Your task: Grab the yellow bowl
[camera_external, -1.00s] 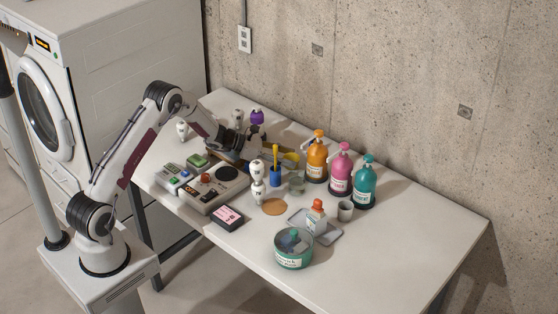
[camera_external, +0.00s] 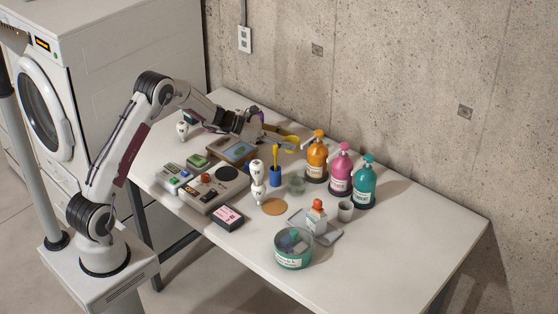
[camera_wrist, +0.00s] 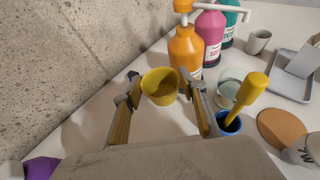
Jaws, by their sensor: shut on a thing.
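The yellow bowl (camera_external: 292,143) is near the wall side of the table, left of the orange pump bottle. In the wrist view the yellow bowl (camera_wrist: 160,92) is between the two fingertips, its open mouth facing the camera. My gripper (camera_external: 284,139) is shut on it, with one finger on each side. The wrist view shows my gripper (camera_wrist: 161,86) with both tips against the bowl's sides. The bowl appears held above the tabletop.
Orange (camera_external: 316,160), pink (camera_external: 340,168) and teal (camera_external: 364,183) pump bottles stand to the right. A blue cup (camera_external: 275,176) holding a yellow-handled tool is in front. A purple object (camera_wrist: 41,168) shows at lower left. The table's front right is clear.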

